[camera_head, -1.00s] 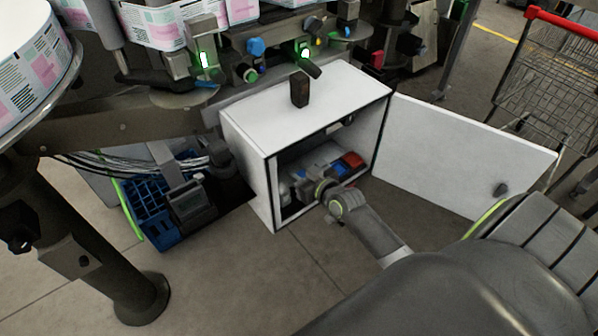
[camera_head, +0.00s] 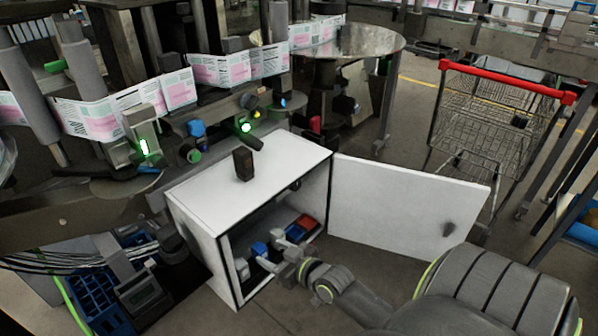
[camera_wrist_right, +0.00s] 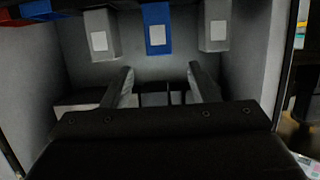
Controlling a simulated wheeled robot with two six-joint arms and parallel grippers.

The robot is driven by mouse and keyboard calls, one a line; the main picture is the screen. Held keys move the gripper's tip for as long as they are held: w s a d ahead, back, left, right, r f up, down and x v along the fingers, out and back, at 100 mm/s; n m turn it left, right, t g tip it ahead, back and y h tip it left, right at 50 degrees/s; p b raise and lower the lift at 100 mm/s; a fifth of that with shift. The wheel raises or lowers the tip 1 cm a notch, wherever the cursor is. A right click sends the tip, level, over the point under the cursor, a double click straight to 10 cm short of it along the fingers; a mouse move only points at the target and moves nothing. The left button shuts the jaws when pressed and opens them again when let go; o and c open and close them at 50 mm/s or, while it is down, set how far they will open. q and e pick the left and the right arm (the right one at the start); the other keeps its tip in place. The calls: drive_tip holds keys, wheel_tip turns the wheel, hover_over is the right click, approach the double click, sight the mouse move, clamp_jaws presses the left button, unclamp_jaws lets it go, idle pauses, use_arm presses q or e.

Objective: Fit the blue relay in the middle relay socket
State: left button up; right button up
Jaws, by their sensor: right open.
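The blue relay (camera_head: 260,248) is inside the open white cabinet (camera_head: 200,246), low near its front. In the right wrist view the blue relay (camera_wrist_right: 157,28), with a white label, is between two grey relays (camera_wrist_right: 102,34) (camera_wrist_right: 214,26) in one row. I cannot tell how deep it sits, and the middle socket itself is hidden. My right gripper (camera_head: 279,266) is at the cabinet opening, just right of the blue relay. In the right wrist view its fingers (camera_wrist_right: 163,84) are apart, below the blue relay in the picture, with no relay between them. My left gripper is not in view.
Red and blue blocks (camera_head: 303,227) are farther right in the cabinet. The cabinet door (camera_head: 395,207) stands open to the right. A dark block (camera_head: 243,165) stands on top. A blue crate (camera_head: 95,290) is at the left, and a wire cart (camera_head: 490,120) at the back right.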

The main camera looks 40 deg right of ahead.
drive_tip(key=v, duration=0.9)
idle(0.3)
drive_tip(key=s+d+f+m+g+h, duration=0.1)
drive_tip(key=s+d+f+g, duration=0.15)
drive_tip(key=f, duration=0.55)
drive_tip(key=s+d+f+g+h+p, duration=0.1)
drive_tip(key=s+f+g, duration=0.15)
drive_tip(key=f, duration=0.55)
drive_tip(key=s+d+f+m+g+h, duration=0.1)
drive_tip(key=s+f, duration=0.2)
drive_tip(key=f, duration=0.6)
drive_tip(key=s+a+f+g, duration=0.3)
drive_tip(key=s+f, duration=0.5)
drive_tip(key=s, duration=0.3)
drive_tip(key=s+a+f+g+p, duration=0.1)
drive_tip(key=s+a+f+g, duration=0.3)
drive_tip(key=s+f, duration=0.4)
drive_tip(key=s+a, duration=0.1)
drive_tip(key=s, duration=0.2)
drive_tip(key=shift+s+f+y, duration=0.25)
drive_tip(key=shift+f+y, duration=0.15)
